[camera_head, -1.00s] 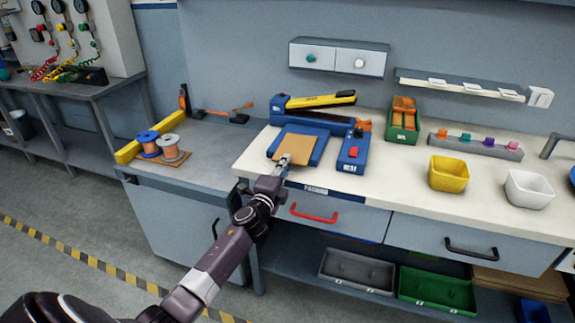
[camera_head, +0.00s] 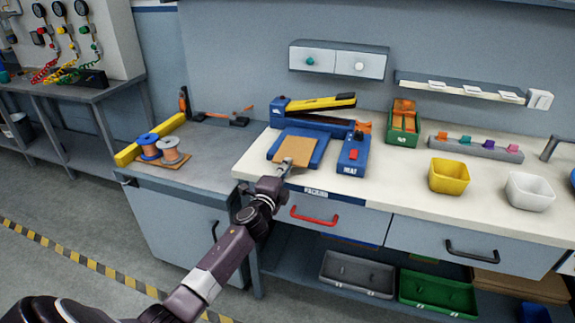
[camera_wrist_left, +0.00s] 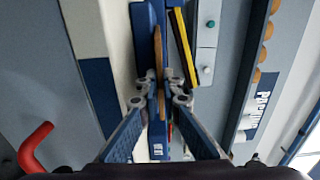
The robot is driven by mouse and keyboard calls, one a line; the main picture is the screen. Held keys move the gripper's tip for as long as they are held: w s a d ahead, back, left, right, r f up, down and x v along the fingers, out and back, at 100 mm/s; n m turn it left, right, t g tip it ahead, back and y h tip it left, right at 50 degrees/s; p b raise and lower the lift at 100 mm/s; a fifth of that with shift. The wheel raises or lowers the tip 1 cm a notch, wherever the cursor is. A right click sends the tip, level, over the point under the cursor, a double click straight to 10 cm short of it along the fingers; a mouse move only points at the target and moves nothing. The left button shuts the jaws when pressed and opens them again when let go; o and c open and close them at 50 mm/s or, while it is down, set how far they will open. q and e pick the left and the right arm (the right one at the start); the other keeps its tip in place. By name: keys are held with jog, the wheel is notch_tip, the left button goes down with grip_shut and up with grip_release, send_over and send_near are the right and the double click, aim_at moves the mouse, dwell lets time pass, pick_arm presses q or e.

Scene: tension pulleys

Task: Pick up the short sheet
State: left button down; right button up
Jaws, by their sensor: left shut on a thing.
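The short sheet is a flat brown rectangle (camera_head: 298,148) over the blue bed of a bench device (camera_head: 320,145) with a yellow lever. In the left wrist view the sheet (camera_wrist_left: 158,45) shows edge-on as a thin brown strip between the fingertips. My left gripper (camera_head: 286,164) is at the sheet's near edge; in the left wrist view the gripper (camera_wrist_left: 160,92) is shut on that edge. I cannot tell whether the sheet touches the bed. My right gripper is not in view.
Two wire spools (camera_head: 160,149) stand on the lower left bench. A green box (camera_head: 404,122), a yellow bin (camera_head: 449,174) and a white bin (camera_head: 529,190) stand to the right on the worktop. A red drawer handle (camera_head: 314,216) juts out below the counter edge.

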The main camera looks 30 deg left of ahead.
pick_arm(q)
notch_tip(320, 180, up, 3)
jog(key=shift+f+p, duration=0.15)
jog(key=shift+p, duration=1.1)
jog(key=shift+f, duration=0.1)
jog(key=s+d+r+p, duration=0.1)
jog(key=s+r+p, duration=0.1)
jog(key=s, duration=0.4)
jog(key=s+d+r+p, duration=0.2)
jog(key=s+r+p, duration=0.1)
jog(key=s+p, duration=0.2)
jog(key=v, duration=0.2)
jog(key=shift+s, duration=0.3)
